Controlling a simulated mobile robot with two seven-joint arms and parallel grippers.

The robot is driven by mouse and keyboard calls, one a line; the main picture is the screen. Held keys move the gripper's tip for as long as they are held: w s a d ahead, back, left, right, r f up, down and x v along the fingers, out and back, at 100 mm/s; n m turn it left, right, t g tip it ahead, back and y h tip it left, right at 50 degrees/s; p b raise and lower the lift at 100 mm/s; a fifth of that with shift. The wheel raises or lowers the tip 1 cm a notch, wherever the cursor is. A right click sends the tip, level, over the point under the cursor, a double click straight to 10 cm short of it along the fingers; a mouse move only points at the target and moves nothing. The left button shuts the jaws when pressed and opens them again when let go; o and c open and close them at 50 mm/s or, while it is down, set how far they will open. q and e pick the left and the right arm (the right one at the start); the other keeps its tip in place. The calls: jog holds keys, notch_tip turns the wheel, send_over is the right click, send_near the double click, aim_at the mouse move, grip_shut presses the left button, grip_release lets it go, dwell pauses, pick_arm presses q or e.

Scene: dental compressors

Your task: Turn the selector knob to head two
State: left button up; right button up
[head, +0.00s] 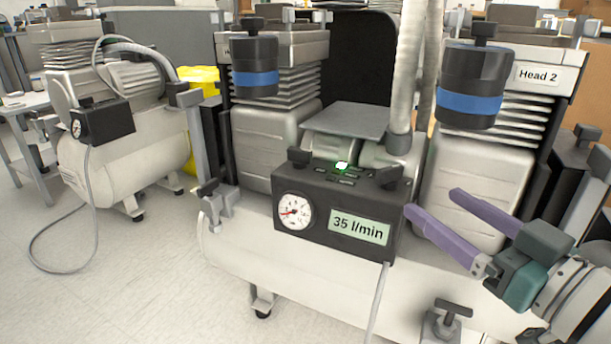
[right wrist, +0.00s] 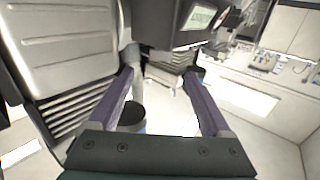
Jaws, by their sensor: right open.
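The black control box (head: 335,205) sits on the front of the near compressor, with a round gauge (head: 295,211) and a "35 l/min" display (head: 359,227). One dark knob (head: 388,178) stands on its top right and another (head: 298,157) on its top left; I cannot tell which is the selector. The "Head 2" label (head: 538,75) is on the right compressor head. My right gripper (head: 432,201) is open and empty, just right of the box. Its spread fingers also show in the right wrist view (right wrist: 158,78). My left gripper is out of view.
The white tank (head: 240,248) lies below the box. Two filters with blue bands, left (head: 255,66) and right (head: 473,85), and a ribbed hose (head: 408,70) stand above. A T-handled valve (head: 447,322) is at the front. A second compressor (head: 120,150) stands left, with open floor before it.

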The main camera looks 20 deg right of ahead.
aim_at(393, 174)
jog(key=w+b, duration=0.2)
jog(key=w, duration=0.5)
jog(key=shift+w+a+b, duration=0.15)
jog(key=shift+w+b, duration=0.05)
jog(key=shift+b, duration=0.1)
jog(key=shift+w, duration=0.4)
jog(key=shift+c, duration=0.2)
jog(key=c, duration=1)
grip_shut()
jog(key=shift+r, duration=0.1)
